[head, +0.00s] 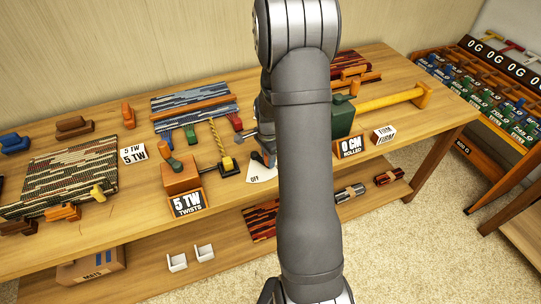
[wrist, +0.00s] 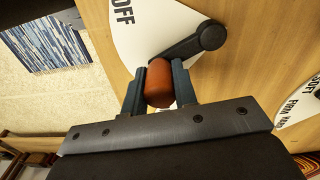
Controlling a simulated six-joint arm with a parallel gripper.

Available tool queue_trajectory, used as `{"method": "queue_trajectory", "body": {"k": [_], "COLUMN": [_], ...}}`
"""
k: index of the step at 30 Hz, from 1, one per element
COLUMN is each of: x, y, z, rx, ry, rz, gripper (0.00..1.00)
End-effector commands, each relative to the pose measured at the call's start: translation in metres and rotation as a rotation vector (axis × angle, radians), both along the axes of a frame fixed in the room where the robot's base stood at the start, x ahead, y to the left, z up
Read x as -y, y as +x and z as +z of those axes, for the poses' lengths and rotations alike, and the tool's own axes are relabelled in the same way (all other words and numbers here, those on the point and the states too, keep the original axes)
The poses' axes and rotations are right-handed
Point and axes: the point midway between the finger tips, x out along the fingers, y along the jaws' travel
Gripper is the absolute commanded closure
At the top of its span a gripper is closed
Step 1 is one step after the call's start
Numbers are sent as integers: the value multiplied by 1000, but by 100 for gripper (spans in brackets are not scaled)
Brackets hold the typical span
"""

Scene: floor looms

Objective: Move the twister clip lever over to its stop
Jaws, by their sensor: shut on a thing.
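The twister clip lever (wrist: 190,45) is a black arm on a round pivot in the wrist view, mounted over a white plate (wrist: 140,40) marked OFF. Its orange-red knob (wrist: 160,85) sits between the two fingers of my gripper (wrist: 160,88), which is shut on it. In the head view, the white OFF plate (head: 262,174) shows just left of my forearm, beside the orange twister block (head: 181,174) with its yellow twisted rod (head: 217,138). There my forearm hides much of the gripper and lever. The lever's stop cannot be made out.
A "5 TW TWISTS" sign (head: 187,203) stands at the bench's front edge. A "0 CM ROLLED" sign (head: 350,147) and a green block (head: 342,117) with a yellow roller (head: 390,100) stand right of my arm. A second lettered white plate (wrist: 300,100) is at the wrist view's right.

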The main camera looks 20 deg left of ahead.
Motion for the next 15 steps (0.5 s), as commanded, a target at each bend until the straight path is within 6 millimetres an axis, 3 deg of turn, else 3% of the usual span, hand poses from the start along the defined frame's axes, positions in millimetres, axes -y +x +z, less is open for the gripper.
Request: {"method": "queue_trajectory", "body": {"k": [15], "x": [-17], "y": [-27], "z": [1], "rx": [0], "ry": [0], "rz": [-478], "gripper": [100]}}
